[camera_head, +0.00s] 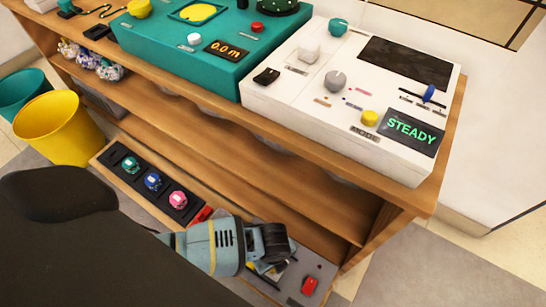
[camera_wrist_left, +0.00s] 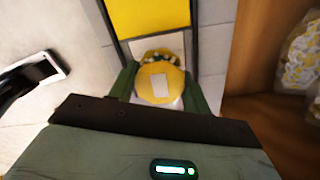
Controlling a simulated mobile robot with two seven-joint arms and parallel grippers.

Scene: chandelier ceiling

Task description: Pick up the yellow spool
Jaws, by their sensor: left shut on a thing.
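In the left wrist view, the yellow spool (camera_wrist_left: 143,87), with a pale label on its face, sits between the two dark green fingers of my left gripper (camera_wrist_left: 158,90). The gripper is shut on it. In the head view, a grey-blue arm part of mine with a dark end shows at the bottom middle; no fingertips are visible there. I cannot make out the yellow spool in the head view. My right gripper is not seen.
A low rack (camera_head: 127,189) holds teal (camera_head: 130,165), blue (camera_head: 152,181) and pink (camera_head: 178,199) spools. A wooden bench (camera_head: 290,150) carries a teal console (camera_head: 215,55) and a white console (camera_head: 330,105). A yellow bin (camera_head: 58,128) and a teal bin (camera_head: 22,90) stand left.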

